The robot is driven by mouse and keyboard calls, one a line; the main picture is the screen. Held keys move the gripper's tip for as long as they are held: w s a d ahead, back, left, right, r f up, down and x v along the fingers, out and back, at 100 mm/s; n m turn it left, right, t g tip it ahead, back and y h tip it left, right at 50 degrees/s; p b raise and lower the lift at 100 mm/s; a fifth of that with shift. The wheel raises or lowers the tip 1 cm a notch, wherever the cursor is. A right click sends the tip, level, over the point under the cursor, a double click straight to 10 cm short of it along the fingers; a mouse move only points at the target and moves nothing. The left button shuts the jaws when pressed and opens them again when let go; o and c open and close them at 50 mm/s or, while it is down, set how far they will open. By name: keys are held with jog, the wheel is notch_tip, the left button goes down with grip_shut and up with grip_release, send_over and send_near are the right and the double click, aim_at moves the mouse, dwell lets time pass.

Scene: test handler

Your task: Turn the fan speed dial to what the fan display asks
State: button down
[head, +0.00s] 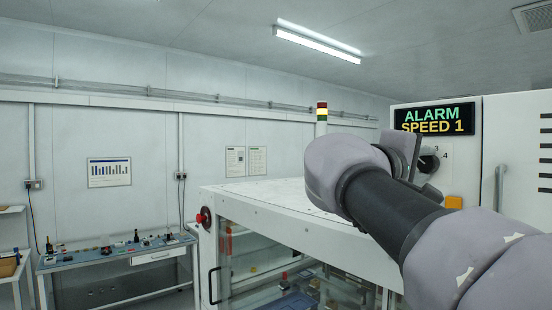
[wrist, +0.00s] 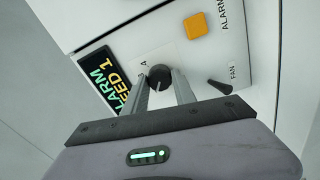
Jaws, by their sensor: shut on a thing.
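The display (head: 434,119) on the white cabinet reads "ALARM" in green and "SPEED 1" in yellow. It also shows tilted in the wrist view (wrist: 108,80). The round black dial (wrist: 159,76) sits on a pale plate beside the display. My gripper (wrist: 160,78) is shut on the dial, one finger on each side. I cannot tell which number the dial points to.
An orange square button (wrist: 195,25) is near the word "ALARM". A black lever (wrist: 220,87) is near the word "FAN", close to the right finger. A white machine (head: 270,195) with a red knob (head: 204,217) stands left of my arm.

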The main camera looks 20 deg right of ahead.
jog(key=shift+r+n, duration=0.1)
jog(key=shift+n, duration=0.5)
jog(key=c, duration=1.3)
grip_release()
jog(key=shift+o, duration=1.4)
jog(key=shift+d, duration=0.25)
jog(key=shift+a, duration=0.15)
